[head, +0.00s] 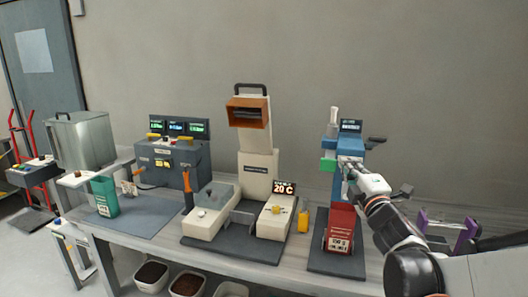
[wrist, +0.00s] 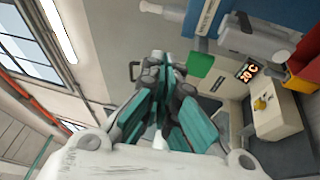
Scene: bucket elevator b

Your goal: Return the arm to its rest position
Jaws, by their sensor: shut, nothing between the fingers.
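My arm reaches in from the lower right of the head view. My gripper (head: 346,166) is at the upper front of the blue machine (head: 347,127), above its red container (head: 341,228). In the wrist view my gripper (wrist: 163,62) has its teal-padded fingers together, with nothing seen between them. A green part (head: 328,165) of the blue machine is just left of the fingers, and it also shows in the wrist view (wrist: 200,64). I cannot tell whether the fingers touch the machine.
The bucket elevator (head: 259,165) with an orange hopper and a 20 C display stands left on the bench. A grey control box (head: 165,163), a steel bin (head: 88,140) and a green cup (head: 105,197) are further left. A purple frame (head: 467,236) is right of my arm. Tubs (head: 151,276) sit below.

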